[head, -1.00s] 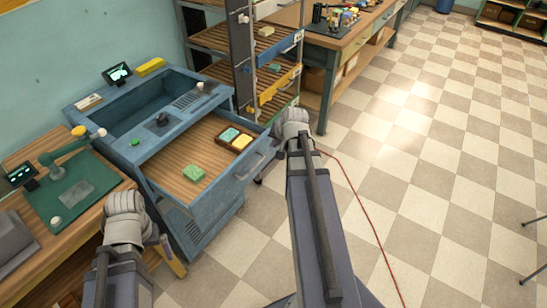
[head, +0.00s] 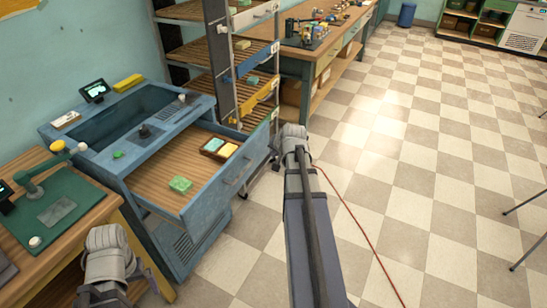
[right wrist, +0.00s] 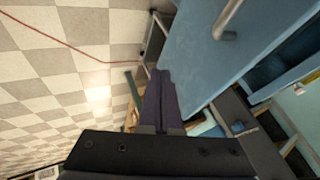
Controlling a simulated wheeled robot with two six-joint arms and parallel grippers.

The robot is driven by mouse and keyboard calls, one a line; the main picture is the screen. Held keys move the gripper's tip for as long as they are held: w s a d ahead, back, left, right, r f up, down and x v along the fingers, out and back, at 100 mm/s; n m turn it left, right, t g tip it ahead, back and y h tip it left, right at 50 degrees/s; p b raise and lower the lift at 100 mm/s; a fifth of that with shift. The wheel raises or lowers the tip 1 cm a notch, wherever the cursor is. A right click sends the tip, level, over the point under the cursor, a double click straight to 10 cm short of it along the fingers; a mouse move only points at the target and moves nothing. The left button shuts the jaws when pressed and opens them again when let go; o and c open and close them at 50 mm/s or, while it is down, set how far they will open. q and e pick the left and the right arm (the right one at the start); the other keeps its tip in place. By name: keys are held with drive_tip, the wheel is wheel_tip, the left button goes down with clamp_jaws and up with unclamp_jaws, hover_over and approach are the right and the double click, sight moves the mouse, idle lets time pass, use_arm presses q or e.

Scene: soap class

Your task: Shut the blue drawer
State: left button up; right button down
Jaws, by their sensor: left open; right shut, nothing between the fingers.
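The blue drawer (head: 205,205) stands pulled out of the blue sink unit (head: 80,137), with its wooden bottom showing. A green soap block (head: 180,185) and a small tray (head: 206,146) with a green and a yellow block lie in it. My right gripper (head: 291,136) is by the right end of the drawer front; its fingertips are hidden in the head view. In the right wrist view its fingers (right wrist: 160,76) are shut and empty, beside the blue drawer front (right wrist: 205,60) with its grey handle (right wrist: 226,22). I cannot tell whether they touch. My left gripper (head: 140,270) is open and empty, low left of the unit.
A wooden bench with a green mat (head: 62,212) stands at the left. A shelf rack (head: 215,60) with coloured-front trays is behind the drawer's right end. A red cable (head: 350,222) lies on the checkered floor.

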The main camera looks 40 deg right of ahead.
sight(258, 156)
drive_tip(key=shift+w+a+f+b, duration=0.1)
drive_tip(key=shift+w+f+b, duration=0.65)
drive_tip(key=shift+w, duration=0.45)
drive_tip(key=shift+w+a+f+b, duration=0.1)
drive_tip(key=shift+w+f+b, duration=0.4)
drive_tip(key=shift+w+f, duration=0.6)
drive_tip(key=shift+w+a+f+b, duration=0.1)
drive_tip(key=shift+w+f+b, duration=0.55)
drive_tip(key=shift+w, duration=0.7)
drive_tip(key=w+a, duration=0.3)
drive_tip(key=w, duration=0.5)
drive_tip(key=w+a, duration=0.3)
drive_tip(key=w, duration=0.5)
drive_tip(key=w+a, duration=0.4)
drive_tip(key=w, duration=0.4)
drive_tip(key=shift+w, duration=0.35)
drive_tip(key=shift+w+a, duration=0.15)
drive_tip(key=shift+w, duration=0.05)
drive_tip(key=shift+w+r, duration=0.1)
